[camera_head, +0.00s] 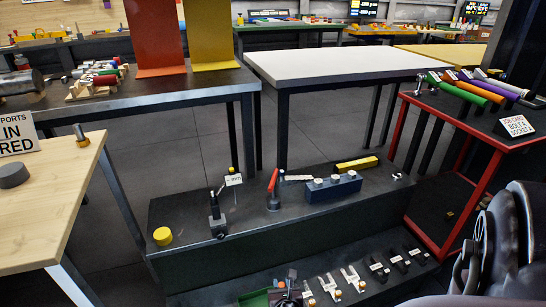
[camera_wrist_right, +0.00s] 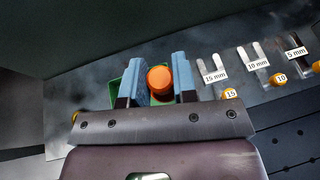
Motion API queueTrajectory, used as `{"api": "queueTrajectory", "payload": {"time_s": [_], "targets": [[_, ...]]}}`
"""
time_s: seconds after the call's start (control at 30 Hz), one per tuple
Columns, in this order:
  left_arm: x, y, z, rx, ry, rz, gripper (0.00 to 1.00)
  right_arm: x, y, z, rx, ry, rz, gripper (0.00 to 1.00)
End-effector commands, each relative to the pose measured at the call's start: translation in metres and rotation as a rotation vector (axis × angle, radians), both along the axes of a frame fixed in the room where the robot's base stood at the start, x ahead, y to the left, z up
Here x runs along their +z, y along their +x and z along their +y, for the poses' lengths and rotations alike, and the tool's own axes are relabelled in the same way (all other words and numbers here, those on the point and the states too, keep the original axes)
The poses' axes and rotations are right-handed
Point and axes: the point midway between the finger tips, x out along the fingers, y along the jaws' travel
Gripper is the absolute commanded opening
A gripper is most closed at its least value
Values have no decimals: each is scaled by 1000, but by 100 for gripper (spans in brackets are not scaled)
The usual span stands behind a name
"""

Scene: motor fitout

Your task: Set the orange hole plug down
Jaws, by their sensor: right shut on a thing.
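The orange hole plug (camera_wrist_right: 160,78) is between the two blue fingers of my right gripper (camera_wrist_right: 160,84) in the right wrist view. The fingers touch it on both sides and are shut on it. A green tray (camera_wrist_right: 115,90) lies below and behind the plug, partly hidden by the fingers. In the head view, my right gripper (camera_head: 289,284) is at the bottom middle, beside the green tray (camera_head: 254,298). The plug is too small to make out there. My left gripper is not in view.
Slotted gauges (camera_head: 328,286) labelled 15, 10 and 5 mm lie to the right of the tray on the low dark step. The upper step holds a blue block (camera_head: 333,188), a red-handled tool (camera_head: 273,190) and a yellow cylinder (camera_head: 162,236). A red-framed rack (camera_head: 398,128) stands at right.

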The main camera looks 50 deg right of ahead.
Motion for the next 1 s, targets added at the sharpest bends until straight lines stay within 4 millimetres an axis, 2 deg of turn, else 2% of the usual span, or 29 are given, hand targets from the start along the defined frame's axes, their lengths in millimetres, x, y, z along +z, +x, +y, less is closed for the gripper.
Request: {"api": "queueTrajectory", "payload": {"time_s": [0.03,0.3,0.4,0.57,0.8,1.0], "targets": [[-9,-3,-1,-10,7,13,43,-22,-7,0,1,-1,19,4],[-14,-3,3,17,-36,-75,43,-71,-6,0,1,0,14,4],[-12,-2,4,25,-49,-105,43,-80,-4,0,0,0,10,4],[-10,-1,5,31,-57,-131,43,-84,-1,0,0,-1,4,4],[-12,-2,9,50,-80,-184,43,-115,-4,0,1,-1,11,4],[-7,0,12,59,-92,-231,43,-126,-2,0,0,-1,4,4]]}}
